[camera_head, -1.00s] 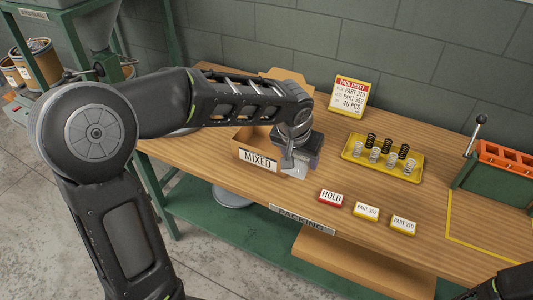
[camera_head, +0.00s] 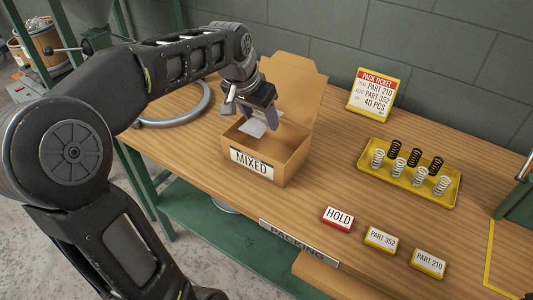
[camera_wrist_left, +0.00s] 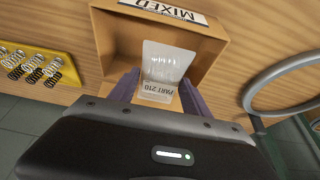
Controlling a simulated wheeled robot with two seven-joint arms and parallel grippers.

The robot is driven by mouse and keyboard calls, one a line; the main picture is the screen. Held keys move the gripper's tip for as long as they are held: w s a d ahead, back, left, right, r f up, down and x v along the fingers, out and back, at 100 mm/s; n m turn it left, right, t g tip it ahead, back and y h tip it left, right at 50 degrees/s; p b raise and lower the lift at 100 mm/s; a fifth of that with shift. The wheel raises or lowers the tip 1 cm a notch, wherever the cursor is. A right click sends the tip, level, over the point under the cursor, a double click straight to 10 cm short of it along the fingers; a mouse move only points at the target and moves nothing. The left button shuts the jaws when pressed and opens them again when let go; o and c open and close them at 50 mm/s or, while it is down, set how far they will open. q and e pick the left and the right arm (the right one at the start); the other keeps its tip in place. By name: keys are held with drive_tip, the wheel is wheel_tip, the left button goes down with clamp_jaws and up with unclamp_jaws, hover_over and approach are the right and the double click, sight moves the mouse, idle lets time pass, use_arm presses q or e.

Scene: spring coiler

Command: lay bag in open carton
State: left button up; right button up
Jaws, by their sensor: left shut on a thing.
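The open carton (camera_head: 290,158), labelled MIXED, stands on the packing bench with its lid raised at the back. My left gripper (camera_head: 264,122) is over the carton's opening and shut on a clear bag (camera_head: 253,128). In the left wrist view the bag (camera_wrist_left: 166,62) shows pale springs inside and a PART 210 label, and it hangs between the fingers of my left gripper (camera_wrist_left: 157,92) in front of the carton (camera_wrist_left: 112,48). I cannot tell whether the bag touches the carton floor. My right gripper is not in view.
A yellow tray (camera_head: 375,167) with several black and white springs lies to the right. A pack ticket (camera_head: 374,93) stands behind it. HOLD (camera_head: 338,218), PART 352 (camera_head: 381,239) and PART 210 (camera_head: 428,263) blocks lie along the front edge. A grey ring (camera_head: 190,119) lies left of the carton.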

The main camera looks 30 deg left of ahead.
sight(251, 128)
use_arm(q)
wheel_tip(251, 128, down, 6)
idle(0.4)
drive_tip(key=shift+f, duration=1.9)
drive_tip(key=shift+f, duration=0.2)
drive_tip(key=o, duration=1.5)
drive_tip(key=shift+o, duration=0.2)
drive_tip(key=shift+r, duration=0.15)
drive_tip(key=shift+r, duration=0.2)
drive_tip(key=v, duration=1.1)
drive_tip(key=shift+s+r, duration=0.15)
drive_tip(key=shift+r, duration=0.2)
